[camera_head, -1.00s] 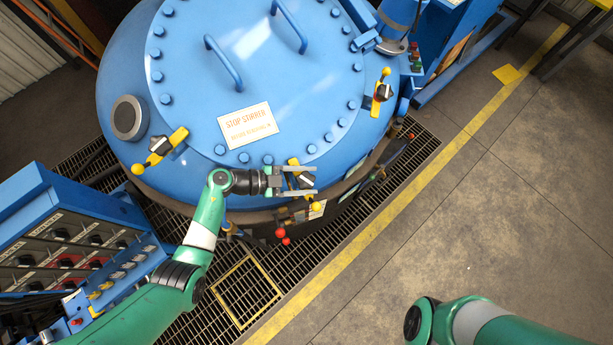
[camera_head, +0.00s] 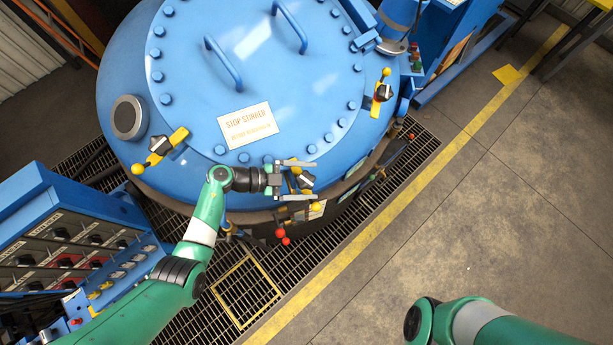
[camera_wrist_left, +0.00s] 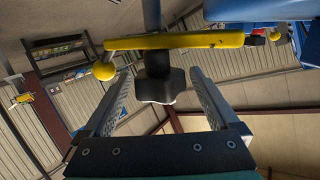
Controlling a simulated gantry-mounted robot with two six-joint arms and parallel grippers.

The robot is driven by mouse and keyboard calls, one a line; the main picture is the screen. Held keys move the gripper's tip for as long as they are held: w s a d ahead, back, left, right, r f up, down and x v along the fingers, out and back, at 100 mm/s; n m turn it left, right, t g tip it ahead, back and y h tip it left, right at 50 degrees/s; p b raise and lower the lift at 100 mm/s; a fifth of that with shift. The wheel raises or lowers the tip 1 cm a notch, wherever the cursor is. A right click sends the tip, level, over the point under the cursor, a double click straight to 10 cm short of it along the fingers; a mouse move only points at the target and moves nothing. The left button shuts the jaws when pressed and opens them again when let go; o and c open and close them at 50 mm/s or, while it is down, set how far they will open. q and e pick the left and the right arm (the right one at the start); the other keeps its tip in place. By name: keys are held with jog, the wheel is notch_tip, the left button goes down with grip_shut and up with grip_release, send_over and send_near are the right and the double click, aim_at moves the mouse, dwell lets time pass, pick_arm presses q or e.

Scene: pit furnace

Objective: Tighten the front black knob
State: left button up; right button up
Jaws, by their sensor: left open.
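The front black knob (camera_head: 306,180) sits on a yellow clamp bar (camera_head: 294,175) at the front rim of the blue furnace lid (camera_head: 250,60). My left gripper (camera_head: 302,180) is open, with its two fingers on either side of the knob. In the left wrist view the knob (camera_wrist_left: 160,86) hangs on a dark stud below the yellow bar (camera_wrist_left: 175,41), between the open fingers of the left gripper (camera_wrist_left: 160,95), with a gap on each side. My right gripper is out of view; only my right arm shows at the bottom right.
Two more black knobs on yellow clamps sit at the lid's left (camera_head: 160,145) and right (camera_head: 382,92). A blue control panel (camera_head: 75,250) stands at the left. Red balls (camera_head: 280,233) hang below the rim. The floor (camera_head: 480,230) at right is clear.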

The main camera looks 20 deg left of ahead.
pick_arm(q)
jog(key=v, duration=1.1)
jog(key=shift+s+a, duration=0.15)
jog(key=shift+a, duration=0.15)
